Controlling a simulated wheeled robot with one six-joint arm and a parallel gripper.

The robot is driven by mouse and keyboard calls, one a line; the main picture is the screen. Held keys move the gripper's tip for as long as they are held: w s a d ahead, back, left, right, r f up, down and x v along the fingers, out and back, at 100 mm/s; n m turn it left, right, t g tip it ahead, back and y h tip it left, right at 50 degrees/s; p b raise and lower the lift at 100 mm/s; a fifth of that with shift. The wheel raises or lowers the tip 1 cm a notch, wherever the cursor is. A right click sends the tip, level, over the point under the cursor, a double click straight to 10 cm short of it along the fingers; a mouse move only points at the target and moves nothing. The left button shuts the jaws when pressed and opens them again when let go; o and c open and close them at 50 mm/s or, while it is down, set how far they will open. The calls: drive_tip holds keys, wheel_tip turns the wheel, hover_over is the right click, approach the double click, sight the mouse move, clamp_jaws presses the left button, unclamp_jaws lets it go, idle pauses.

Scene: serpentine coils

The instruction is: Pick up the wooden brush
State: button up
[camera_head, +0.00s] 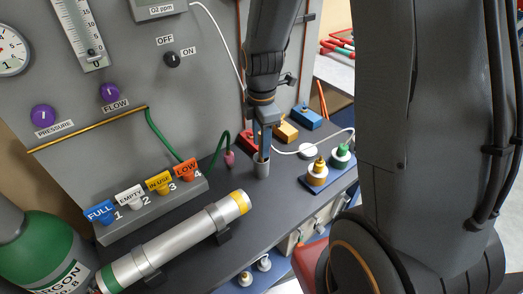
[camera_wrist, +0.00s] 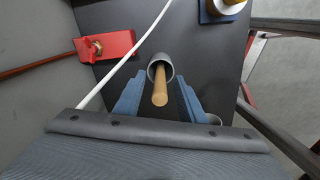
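The wooden brush shows in the wrist view as a round tan handle (camera_wrist: 160,88) pointing up out of a grey cup (camera_wrist: 159,66). The brush's lower end is hidden inside the cup. In the head view the grey cup (camera_head: 261,167) stands on the dark bench top, and the handle cannot be made out clearly. My gripper (camera_head: 263,144) points down just above the cup. In the wrist view my gripper (camera_wrist: 160,92) is open, with a blue finger on each side of the handle and visible gaps between.
A red block (camera_wrist: 106,46) and a white hose lie near the cup in the wrist view. In the head view, a blue tray (camera_head: 322,186) with brass and green fittings stands to the right. A silver cylinder (camera_head: 175,243) lies at the front left, below coloured tags.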

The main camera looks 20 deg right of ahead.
drive_tip(key=shift+f, duration=0.3)
clamp_jaws()
drive_tip(key=shift+r, duration=0.15)
